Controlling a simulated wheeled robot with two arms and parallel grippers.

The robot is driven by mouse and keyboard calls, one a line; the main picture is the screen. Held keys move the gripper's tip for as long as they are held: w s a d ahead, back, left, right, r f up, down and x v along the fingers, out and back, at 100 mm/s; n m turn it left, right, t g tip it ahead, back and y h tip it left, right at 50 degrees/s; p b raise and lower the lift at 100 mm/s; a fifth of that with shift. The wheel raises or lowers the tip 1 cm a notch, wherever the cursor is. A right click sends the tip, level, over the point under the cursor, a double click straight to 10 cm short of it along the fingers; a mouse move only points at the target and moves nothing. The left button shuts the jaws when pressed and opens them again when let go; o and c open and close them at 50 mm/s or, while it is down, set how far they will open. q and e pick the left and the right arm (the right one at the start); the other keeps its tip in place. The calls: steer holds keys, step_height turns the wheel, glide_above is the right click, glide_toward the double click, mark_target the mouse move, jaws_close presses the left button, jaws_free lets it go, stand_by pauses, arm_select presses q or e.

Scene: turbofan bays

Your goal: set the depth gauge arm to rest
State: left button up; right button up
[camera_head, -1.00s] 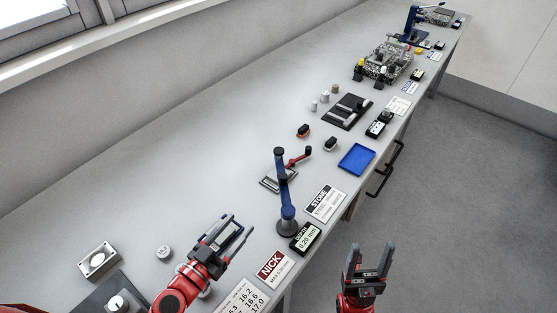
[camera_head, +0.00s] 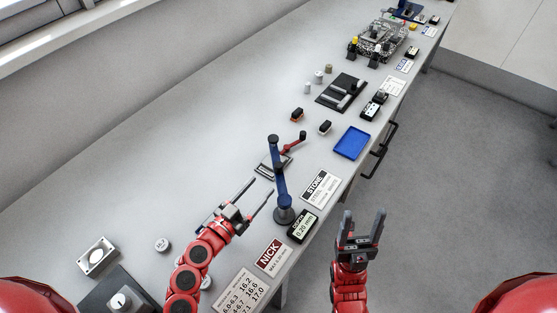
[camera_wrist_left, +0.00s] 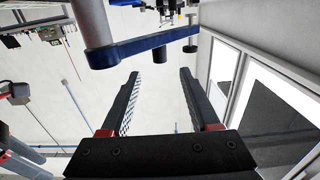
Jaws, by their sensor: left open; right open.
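The depth gauge stands near the front edge of the bench, with a round dark base (camera_head: 284,214) and an upright post. Its blue arm (camera_head: 277,165) has a black knob at its end, and the arm looks foreshortened in the head view. In the left wrist view the blue arm (camera_wrist_left: 150,42) runs right from the grey post to a dark knob. My left gripper (camera_head: 263,187) is open and empty, just left of the gauge; its fingertips (camera_wrist_left: 159,73) point toward the arm, apart from it. My right gripper (camera_head: 360,222) is open and empty, off the bench front.
The depth display (camera_head: 303,227) reads 0.20 mm. A red-handled fixture (camera_head: 275,162) lies behind the gauge. The STONE card (camera_head: 320,188), NICK card (camera_head: 270,256) and blue tray (camera_head: 351,143) line the front.

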mark_target(276, 169)
arm_select(q)
steer(key=p+x, duration=0.3)
steer(key=x, duration=0.6)
steer(key=shift+r, duration=0.15)
steer(key=shift+w+d+f, duration=0.2)
steer(key=shift+w+d, duration=0.05)
steer(key=shift+w, duration=0.05)
jaws_close()
steer(key=shift+r, duration=0.1)
stand_by(0.7)
